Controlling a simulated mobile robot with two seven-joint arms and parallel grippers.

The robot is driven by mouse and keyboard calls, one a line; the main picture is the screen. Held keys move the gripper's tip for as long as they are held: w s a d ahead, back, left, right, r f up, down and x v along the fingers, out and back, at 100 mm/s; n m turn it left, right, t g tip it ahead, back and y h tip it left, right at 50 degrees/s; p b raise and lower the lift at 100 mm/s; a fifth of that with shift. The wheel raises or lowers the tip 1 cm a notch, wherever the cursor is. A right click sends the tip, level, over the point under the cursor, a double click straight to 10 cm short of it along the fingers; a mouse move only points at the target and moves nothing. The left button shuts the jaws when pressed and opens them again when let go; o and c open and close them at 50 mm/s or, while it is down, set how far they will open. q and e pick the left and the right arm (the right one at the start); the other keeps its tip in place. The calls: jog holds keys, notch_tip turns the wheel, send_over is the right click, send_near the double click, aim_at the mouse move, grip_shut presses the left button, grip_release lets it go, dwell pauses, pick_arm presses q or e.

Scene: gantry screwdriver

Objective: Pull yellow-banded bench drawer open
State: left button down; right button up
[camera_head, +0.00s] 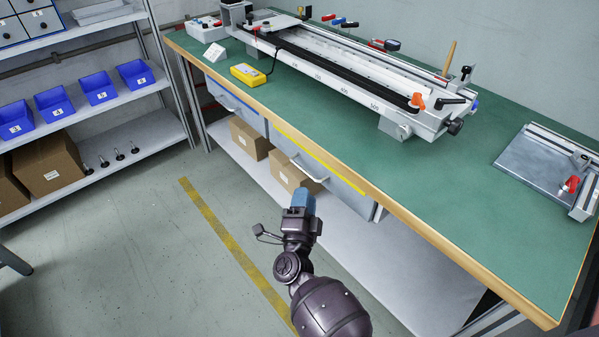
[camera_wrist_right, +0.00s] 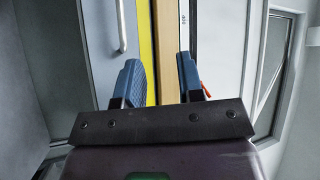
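The yellow-banded drawer (camera_head: 345,192) is under the front edge of the green bench (camera_head: 400,175). Its yellow band (camera_head: 320,160) runs along the top of the front, which looks closed. Its bar handle (camera_head: 312,174) is silver. My right gripper (camera_head: 302,199) is in front of this drawer, below the handle in the head view. In the right wrist view its two blue fingers (camera_wrist_right: 159,80) are apart with nothing between them. There the handle (camera_wrist_right: 122,25) lies ahead and left of the gap, and the yellow band (camera_wrist_right: 146,45) shows beyond the fingers. My left gripper is not in view.
A blue-banded drawer (camera_head: 232,104) is farther left under the bench. A shelf rack with blue bins (camera_head: 55,103) stands at left. The floor with a yellow line (camera_head: 225,235) is clear.

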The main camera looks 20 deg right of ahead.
aim_at(304, 170)
jog(key=w+a+f+m+g+h+b, duration=0.3)
jog(key=w+f+m+g+h, duration=0.15)
jog(key=m, duration=0.25)
jog(key=shift+g+y, duration=0.25)
jog(key=x, duration=1)
jog(key=shift+w+r+b, duration=0.1)
jog(key=shift+r+b, duration=0.15)
jog(key=shift+b, duration=0.05)
grip_shut()
